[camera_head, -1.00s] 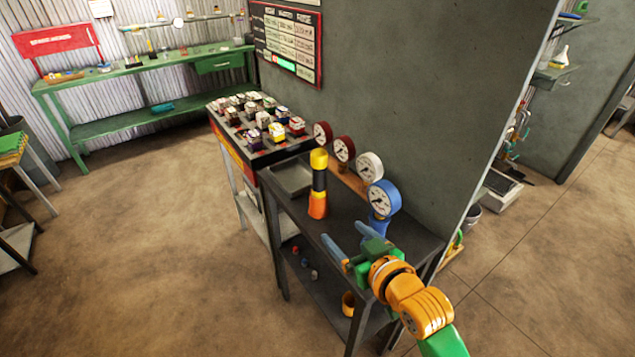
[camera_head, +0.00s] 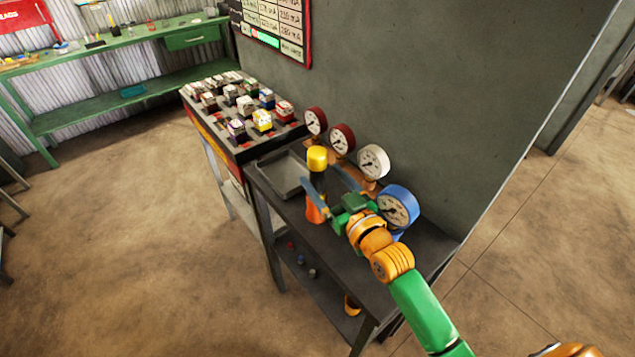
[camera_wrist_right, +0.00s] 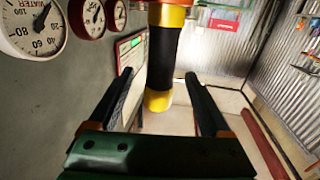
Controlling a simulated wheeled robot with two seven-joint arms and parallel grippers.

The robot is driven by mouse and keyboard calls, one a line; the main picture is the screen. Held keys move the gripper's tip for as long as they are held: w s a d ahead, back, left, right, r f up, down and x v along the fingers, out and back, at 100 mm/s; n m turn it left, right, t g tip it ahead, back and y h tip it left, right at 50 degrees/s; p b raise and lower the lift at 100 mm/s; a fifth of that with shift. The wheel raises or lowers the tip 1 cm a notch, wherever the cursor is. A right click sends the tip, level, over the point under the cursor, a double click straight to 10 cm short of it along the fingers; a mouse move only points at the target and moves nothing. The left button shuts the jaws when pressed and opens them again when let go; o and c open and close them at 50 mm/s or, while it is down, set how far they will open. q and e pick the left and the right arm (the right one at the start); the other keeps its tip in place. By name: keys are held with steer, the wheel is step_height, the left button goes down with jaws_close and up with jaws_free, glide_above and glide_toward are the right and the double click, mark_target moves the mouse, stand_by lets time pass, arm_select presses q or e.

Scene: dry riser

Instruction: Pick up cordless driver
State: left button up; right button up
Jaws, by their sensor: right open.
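The cordless driver (camera_head: 317,161) stands upright on the dark metal table, with a yellow top, a black middle and an orange lower part. My right gripper (camera_head: 321,174) is open, with one blue finger on each side of the driver in the head view; the near finger partly covers its lower part. In the right wrist view the driver (camera_wrist_right: 163,55) shows in line with the gap between the two open fingers of the right gripper (camera_wrist_right: 160,76). No contact is visible. My left gripper is not in view.
Several gauges stand along the wall side; the blue gauge (camera_head: 398,207) is close beside my right gripper. A shallow grey tray (camera_head: 283,190) lies left of the driver. A rack of small blocks (camera_head: 240,152) adjoins the table (camera_head: 330,243).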

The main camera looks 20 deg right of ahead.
steer(key=w, duration=0.3)
steer(key=w+a, duration=0.1)
steer(key=w, duration=0.2)
steer(key=shift+w+a, duration=0.15)
jaws_close()
